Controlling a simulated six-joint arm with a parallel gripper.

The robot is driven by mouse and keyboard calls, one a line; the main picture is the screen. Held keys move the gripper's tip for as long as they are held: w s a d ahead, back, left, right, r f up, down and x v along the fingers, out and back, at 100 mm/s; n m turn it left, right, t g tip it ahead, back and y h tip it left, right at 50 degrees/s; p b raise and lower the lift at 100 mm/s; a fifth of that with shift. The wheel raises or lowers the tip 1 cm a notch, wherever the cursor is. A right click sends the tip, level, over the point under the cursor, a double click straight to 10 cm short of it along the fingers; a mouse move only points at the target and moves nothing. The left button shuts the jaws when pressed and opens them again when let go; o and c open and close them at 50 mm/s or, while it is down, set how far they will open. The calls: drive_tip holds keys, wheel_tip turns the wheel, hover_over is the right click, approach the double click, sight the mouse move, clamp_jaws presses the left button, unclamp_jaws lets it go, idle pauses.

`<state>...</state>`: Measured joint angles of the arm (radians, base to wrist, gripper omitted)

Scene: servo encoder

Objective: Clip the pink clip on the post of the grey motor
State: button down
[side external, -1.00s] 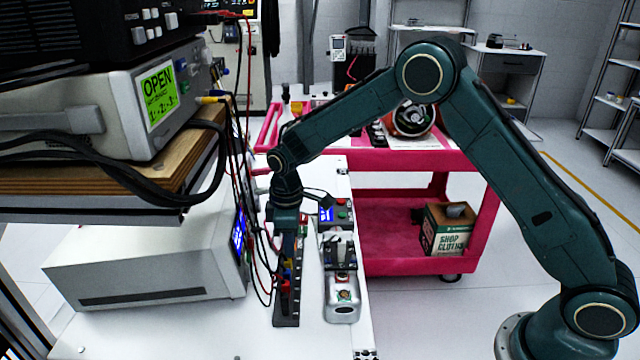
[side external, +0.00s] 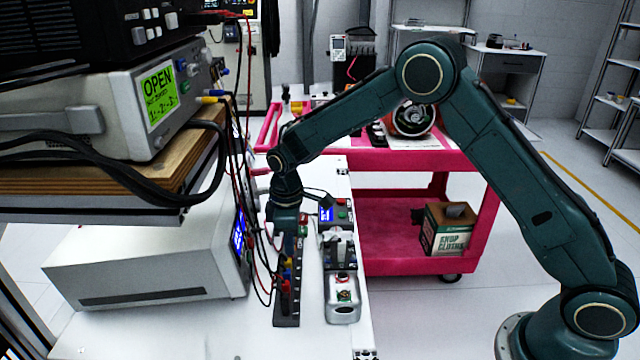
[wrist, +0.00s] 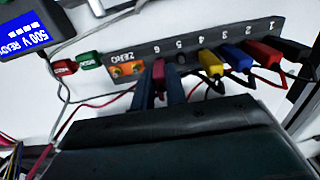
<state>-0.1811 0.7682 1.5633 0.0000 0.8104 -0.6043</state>
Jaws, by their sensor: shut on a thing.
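My gripper (wrist: 160,92) is at the dark numbered strip (wrist: 135,48) in the wrist view, with its two fingers closed on the pink clip (wrist: 158,72). The clip sits between the fingertips near the label 6, beside the orange ZERO block. Whether it still touches the strip I cannot tell. In the side view my gripper (side external: 288,245) points down over the far part of the strip, and the clip is not distinguishable there. A silver-grey housing (side external: 342,309), which looks like the grey motor, stands to the right of the strip. Its post is not clear.
Yellow (wrist: 211,63), blue (wrist: 237,56) and red (wrist: 262,52) clips with leads sit along the strip. Small red (wrist: 65,68) and green (wrist: 90,60) plugs lie beside it. Leads hang near the instrument (side external: 150,255) at left. The bench's (side external: 320,340) front is clear.

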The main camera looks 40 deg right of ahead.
drive_tip(key=shift+r, duration=0.25)
drive_tip(key=shift+r, duration=2.25)
drive_tip(key=shift+r, duration=0.1)
drive_tip(key=shift+d+r, duration=0.1)
drive_tip(key=s+d+r, duration=0.7)
drive_tip(key=s+d, duration=0.1)
drive_tip(key=s, duration=0.2)
drive_tip(key=shift+s+r, duration=0.35)
drive_tip(key=shift+s, duration=0.05)
drive_tip(key=shift+f, duration=0.2)
drive_tip(key=shift+f, duration=3.3)
